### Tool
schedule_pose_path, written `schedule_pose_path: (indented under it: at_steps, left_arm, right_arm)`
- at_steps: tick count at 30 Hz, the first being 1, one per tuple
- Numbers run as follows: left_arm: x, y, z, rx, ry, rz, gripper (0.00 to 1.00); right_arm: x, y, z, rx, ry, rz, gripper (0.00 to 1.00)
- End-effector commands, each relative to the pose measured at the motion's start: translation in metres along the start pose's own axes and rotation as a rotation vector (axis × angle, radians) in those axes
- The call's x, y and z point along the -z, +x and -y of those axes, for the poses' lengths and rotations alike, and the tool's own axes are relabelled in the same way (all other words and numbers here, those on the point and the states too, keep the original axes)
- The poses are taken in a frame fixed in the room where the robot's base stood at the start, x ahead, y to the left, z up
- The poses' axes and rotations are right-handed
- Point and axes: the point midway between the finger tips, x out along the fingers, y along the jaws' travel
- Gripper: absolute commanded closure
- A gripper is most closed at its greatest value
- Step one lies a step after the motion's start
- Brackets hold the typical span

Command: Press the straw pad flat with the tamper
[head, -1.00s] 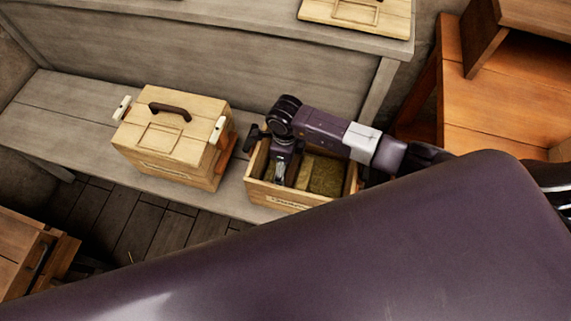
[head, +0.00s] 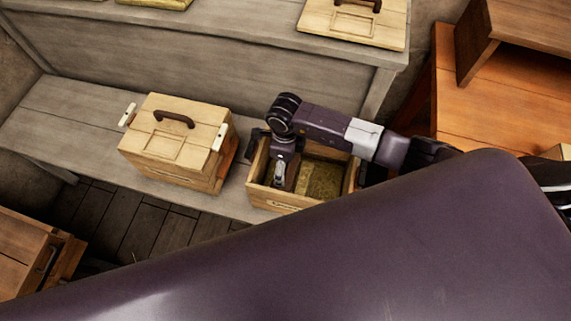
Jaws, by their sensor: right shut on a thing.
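An open wooden box (head: 283,200) stands on the grey bench, right of a closed box. The straw pad (head: 319,181) shows as a rough yellow-brown surface inside it, toward the right. My right gripper (head: 281,176) reaches down into the left part of this box. It is shut on the tamper, which is mostly hidden by the gripper and the box wall; I cannot tell whether the tamper touches the straw. My left gripper is not in view.
A closed wooden box (head: 170,152) with a dark handle and white side grips stands close on the left. A wooden lid (head: 352,25) with a handle lies on the upper shelf. Orange-brown wooden furniture (head: 480,110) stands at right. The bench's left end is bare.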

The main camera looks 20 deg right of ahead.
Motion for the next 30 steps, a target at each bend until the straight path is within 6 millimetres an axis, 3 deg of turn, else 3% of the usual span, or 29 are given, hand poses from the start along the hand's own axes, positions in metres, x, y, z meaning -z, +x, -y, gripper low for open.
schedule_pose_path:
  at_steps: [3,30]
  left_arm:
    - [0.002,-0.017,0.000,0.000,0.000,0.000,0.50]
    - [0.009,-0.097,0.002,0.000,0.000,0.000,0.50]
  right_arm:
    - [-0.001,-0.021,0.001,0.002,0.000,0.003,0.46]
    - [-0.001,-0.129,0.001,0.003,0.001,0.004,0.46]
